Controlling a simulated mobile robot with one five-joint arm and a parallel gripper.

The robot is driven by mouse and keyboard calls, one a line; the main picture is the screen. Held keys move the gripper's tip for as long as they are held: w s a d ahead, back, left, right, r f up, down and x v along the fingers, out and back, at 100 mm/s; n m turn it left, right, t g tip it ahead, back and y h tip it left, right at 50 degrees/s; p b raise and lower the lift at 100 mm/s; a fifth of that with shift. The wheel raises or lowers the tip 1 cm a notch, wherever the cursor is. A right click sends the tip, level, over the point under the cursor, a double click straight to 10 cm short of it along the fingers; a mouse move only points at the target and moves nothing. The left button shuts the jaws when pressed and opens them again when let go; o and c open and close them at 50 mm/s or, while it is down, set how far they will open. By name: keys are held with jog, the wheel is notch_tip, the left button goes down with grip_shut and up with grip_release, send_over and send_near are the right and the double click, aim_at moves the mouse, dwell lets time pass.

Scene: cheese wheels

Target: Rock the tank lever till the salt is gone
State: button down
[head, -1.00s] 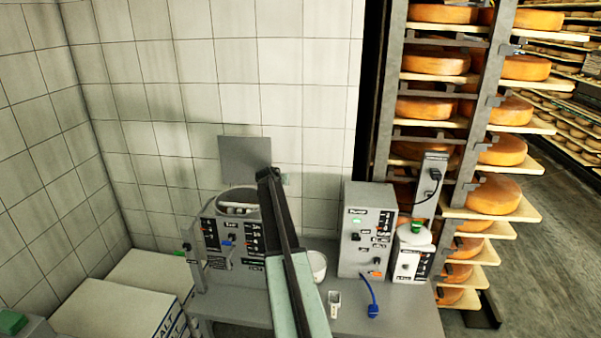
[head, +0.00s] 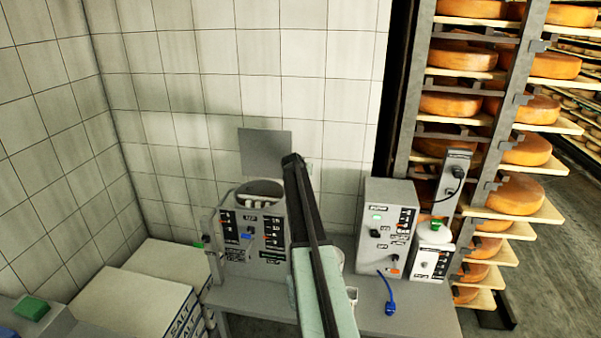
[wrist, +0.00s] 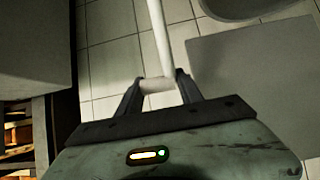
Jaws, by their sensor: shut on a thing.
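A grey box-shaped tank (head: 262,262) with a black-labelled front, a round opening on top and a small blue lever (head: 247,237) stands on the bench in the head view. A bent grey bar (head: 211,262) with a green tip is at its left side. In the wrist view my gripper (wrist: 158,86) is shut on a pale crosspiece, joined to a long pale rod (wrist: 158,35). I cannot tell which machine this rod belongs to. My arm hides the gripper in the head view. No salt can be made out in the tank.
A second grey control box (head: 388,230) with a hanging blue plug stands right of my arm, beside a smaller white unit (head: 431,263). Boxes marked SALT (head: 150,290) lie at left. A cheese rack (head: 510,150) is at right. A grey plate (head: 265,152) is on the tiled wall.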

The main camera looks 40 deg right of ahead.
jog(key=shift+s+d, duration=0.25)
jog(key=c, duration=0.9)
grip_release()
jog(key=shift+c, duration=0.2)
jog(key=shift+o, duration=0.5)
jog(key=shift+w+f, duration=0.1)
jog(key=shift+a, duration=0.15)
jog(key=p+v, duration=0.4)
jog(key=v, duration=0.3)
jog(key=shift+a+r+p, duration=0.2)
jog(key=shift+r+p, duration=0.05)
jog(key=shift+p, duration=0.05)
